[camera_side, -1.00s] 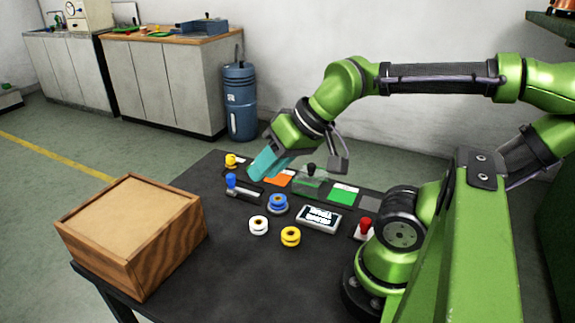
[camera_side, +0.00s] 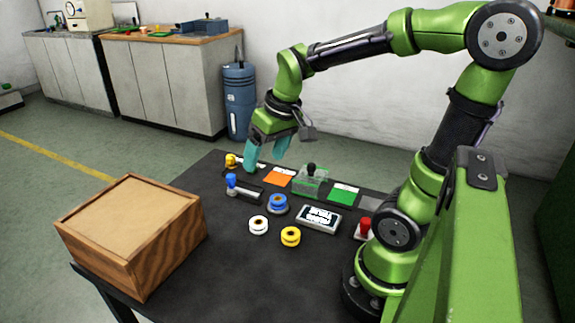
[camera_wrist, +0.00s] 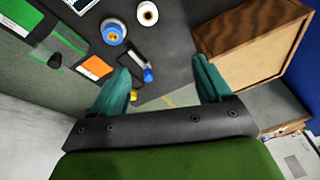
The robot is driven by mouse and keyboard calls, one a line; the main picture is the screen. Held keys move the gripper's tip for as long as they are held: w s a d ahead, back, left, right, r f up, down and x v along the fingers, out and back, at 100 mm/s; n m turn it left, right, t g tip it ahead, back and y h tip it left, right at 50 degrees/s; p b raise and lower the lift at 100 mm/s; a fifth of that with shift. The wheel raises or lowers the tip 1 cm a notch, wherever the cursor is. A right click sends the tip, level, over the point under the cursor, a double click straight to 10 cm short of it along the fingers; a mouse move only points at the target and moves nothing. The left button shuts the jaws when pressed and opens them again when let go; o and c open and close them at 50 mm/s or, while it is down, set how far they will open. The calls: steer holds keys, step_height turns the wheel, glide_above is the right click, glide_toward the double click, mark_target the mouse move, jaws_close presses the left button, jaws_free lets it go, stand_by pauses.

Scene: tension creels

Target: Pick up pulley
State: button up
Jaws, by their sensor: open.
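Small grooved wheels that look like pulleys lie on the dark table: a white pulley (camera_side: 258,225), a yellow pulley (camera_side: 290,237) and a blue pulley (camera_side: 277,204). I cannot tell which one the task means. My gripper (camera_side: 266,158) is open, with teal fingers pointing down, above the far side of the table. It is apart from these pulleys, which lie nearer the camera. In the wrist view, the blue pulley (camera_wrist: 112,33) and white pulley (camera_wrist: 148,13) lie beyond my open, empty fingers (camera_wrist: 163,72). The yellow pulley is not seen there.
A wooden box (camera_side: 130,230) stands at the table's left. A blue-knobbed fixture (camera_side: 240,187), orange card (camera_side: 278,179), black-knobbed clear-green block (camera_side: 311,178), green card (camera_side: 343,195), display (camera_side: 319,217) and red-knobbed piece (camera_side: 364,228) surround the pulleys. The front table area is bare.

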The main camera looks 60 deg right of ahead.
steer(key=w+d+f+n+g, duration=0.3)
steer(key=d+n, duration=0.2)
steer(key=d, duration=0.4)
steer(key=n, duration=0.3)
glide_above(277, 196)
steer(key=a, duration=0.1)
steer(key=shift+g, duration=0.3)
step_height(277, 196, down, 11)
steer(key=shift+s+a+r, duration=0.1)
steer(key=shift+s+r, duration=0.05)
steer(key=shift+r, duration=0.05)
steer(key=f, duration=0.5)
steer(key=shift+s+f, duration=0.2)
steer(key=shift+f, duration=0.1)
